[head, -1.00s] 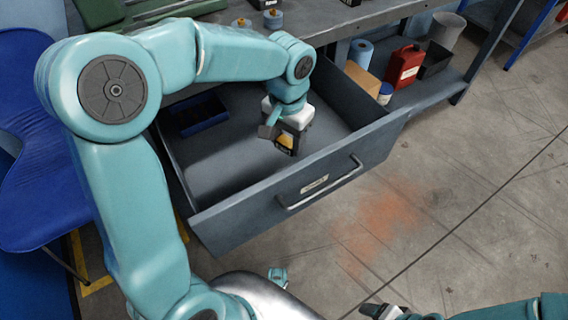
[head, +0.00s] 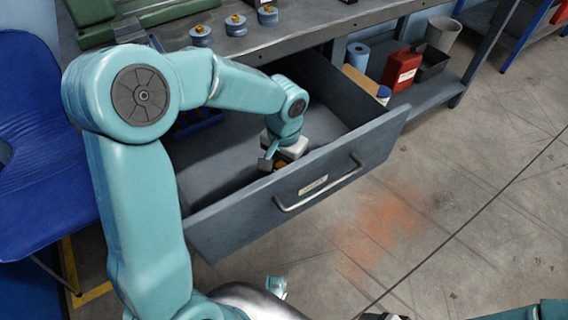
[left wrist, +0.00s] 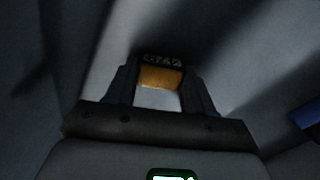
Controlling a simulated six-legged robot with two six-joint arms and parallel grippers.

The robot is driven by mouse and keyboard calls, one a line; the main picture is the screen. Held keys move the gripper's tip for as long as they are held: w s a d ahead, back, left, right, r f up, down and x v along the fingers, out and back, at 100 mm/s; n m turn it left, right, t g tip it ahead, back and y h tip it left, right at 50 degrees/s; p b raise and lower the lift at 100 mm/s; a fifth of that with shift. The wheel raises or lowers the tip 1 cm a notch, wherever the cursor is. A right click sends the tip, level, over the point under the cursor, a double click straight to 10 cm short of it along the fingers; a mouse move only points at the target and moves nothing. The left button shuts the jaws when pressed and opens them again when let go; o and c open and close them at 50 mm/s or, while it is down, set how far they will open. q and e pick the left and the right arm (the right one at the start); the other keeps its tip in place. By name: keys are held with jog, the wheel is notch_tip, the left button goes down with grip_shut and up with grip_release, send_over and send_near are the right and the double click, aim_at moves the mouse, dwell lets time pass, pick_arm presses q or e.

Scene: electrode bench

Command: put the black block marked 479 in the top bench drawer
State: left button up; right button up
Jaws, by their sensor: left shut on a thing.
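The drawer (head: 240,218) under the bench is pulled open, with a handle and a small label on its front. My left gripper (head: 273,164) is down inside it, close behind the front panel. It is shut on a black block (left wrist: 162,61) with a yellow-orange patch. In the left wrist view the pale marking on the block is too blurred to read surely. In the head view only a little of the block shows below the jaws. I cannot tell whether it touches the drawer floor. My right gripper (head: 382,316) barely shows at the bottom edge.
A blue tray (head: 196,122) lies at the drawer's left back, partly behind my arm. Several weights (head: 235,25) stand on the bench top (head: 300,35). The lower shelf holds a red can (head: 403,66), a blue roll (head: 359,55) and a dark bin (head: 432,62). A blue chair (head: 45,190) stands left.

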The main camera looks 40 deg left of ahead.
pick_arm(q)
jog(key=o, duration=1.4)
jog(key=shift+c, duration=0.2)
jog(key=shift+r, duration=0.1)
notch_tip(320, 180, up, 12)
jog(key=p, duration=0.4)
